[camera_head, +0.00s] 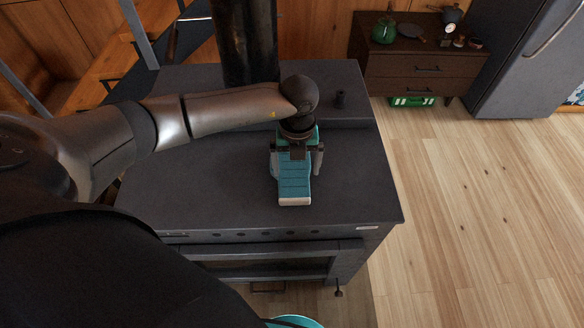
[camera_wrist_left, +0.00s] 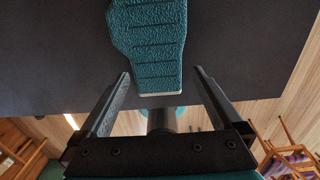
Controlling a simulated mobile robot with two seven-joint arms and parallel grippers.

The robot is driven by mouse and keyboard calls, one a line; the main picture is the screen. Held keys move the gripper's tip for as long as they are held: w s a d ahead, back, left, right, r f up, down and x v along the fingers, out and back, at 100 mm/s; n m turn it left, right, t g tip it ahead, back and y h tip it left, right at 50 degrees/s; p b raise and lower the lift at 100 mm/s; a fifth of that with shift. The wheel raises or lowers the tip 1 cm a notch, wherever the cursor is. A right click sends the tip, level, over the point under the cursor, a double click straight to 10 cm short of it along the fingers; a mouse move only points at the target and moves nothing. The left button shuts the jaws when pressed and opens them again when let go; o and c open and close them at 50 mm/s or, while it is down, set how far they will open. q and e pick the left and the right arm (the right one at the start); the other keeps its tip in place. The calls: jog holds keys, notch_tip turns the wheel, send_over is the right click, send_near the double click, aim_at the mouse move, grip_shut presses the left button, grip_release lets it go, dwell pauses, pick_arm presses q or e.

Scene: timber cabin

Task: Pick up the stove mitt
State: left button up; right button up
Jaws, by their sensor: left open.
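The stove mitt (camera_head: 294,183) is teal with quilted lines and a pale cuff edge. It lies on the dark stove top (camera_head: 220,180), its cuff toward the stove's front edge. My left gripper (camera_head: 296,166) is above the mitt, with a finger on each side of it in the head view. In the left wrist view the mitt (camera_wrist_left: 150,45) shows at the top centre, and the open fingers (camera_wrist_left: 162,78) stand apart near its cuff end. I cannot tell how far above the mitt they are. The gripper hides part of the mitt in the head view. My right gripper is not in view.
A black stove pipe (camera_head: 245,40) rises behind my left arm. A wooden cabinet (camera_head: 425,72) and a grey fridge (camera_head: 527,55) stand at the back right. The floor right of the stove is clear.

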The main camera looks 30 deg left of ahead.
aim_at(294, 179)
pick_arm(q)
jog(key=shift+s+a+f+b, duration=0.1)
jog(key=shift+a+f+b, duration=0.1)
jog(key=shift+f, duration=1.15)
jog(key=shift+a+f+b, duration=0.1)
jog(key=shift+f+b, duration=0.05)
jog(key=shift+f, duration=1.2)
jog(key=shift+c, duration=0.4)
jog(key=c, duration=1.3)
jog(key=shift+r, duration=0.15)
